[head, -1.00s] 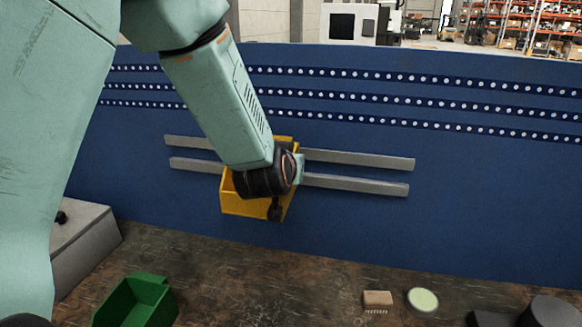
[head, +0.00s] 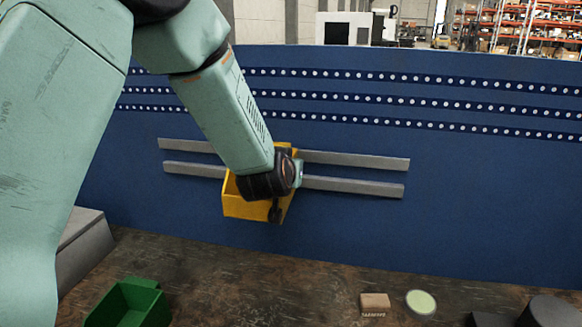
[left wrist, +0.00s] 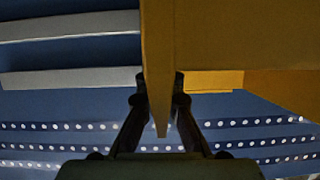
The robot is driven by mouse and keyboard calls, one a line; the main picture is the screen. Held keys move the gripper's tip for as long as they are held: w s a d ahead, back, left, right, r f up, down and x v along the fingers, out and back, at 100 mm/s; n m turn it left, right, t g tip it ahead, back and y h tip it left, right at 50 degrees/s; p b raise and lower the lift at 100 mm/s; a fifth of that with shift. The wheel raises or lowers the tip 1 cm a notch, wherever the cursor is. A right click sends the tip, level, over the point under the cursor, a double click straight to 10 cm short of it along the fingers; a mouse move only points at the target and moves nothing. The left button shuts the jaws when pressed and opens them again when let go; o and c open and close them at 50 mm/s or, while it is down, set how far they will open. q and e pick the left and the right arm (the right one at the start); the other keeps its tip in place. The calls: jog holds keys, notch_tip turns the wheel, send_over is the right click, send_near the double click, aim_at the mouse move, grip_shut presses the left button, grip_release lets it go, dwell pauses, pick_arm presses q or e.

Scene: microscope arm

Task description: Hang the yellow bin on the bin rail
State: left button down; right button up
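The yellow bin (head: 246,206) is in front of the grey bin rail, a pair of horizontal bars, upper (head: 355,160) and lower (head: 353,186), on the blue panel. My left gripper (head: 275,208) is at the bin's right side in the head view, partly covered by my own wrist. In the left wrist view the two fingers (left wrist: 160,98) lie on either side of the bin's wall (left wrist: 158,60), shut on it. The bin's back edge is near the upper bar. Whether it is hooked there is hidden. My right gripper is not in view.
A green bin (head: 128,305) stands on the dark worktop (head: 240,285) at lower left. A small brown block (head: 375,303), a pale round dish (head: 420,302) and a dark object (head: 545,312) are at lower right. Perforated strips (head: 400,105) run above the rail.

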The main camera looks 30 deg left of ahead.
pick_arm(q)
jog(key=c, duration=1.8)
grip_release()
jog(key=shift+a, duration=0.15)
jog(key=o, duration=0.4)
jog(key=shift+c, duration=0.2)
jog(key=v, duration=1.2)
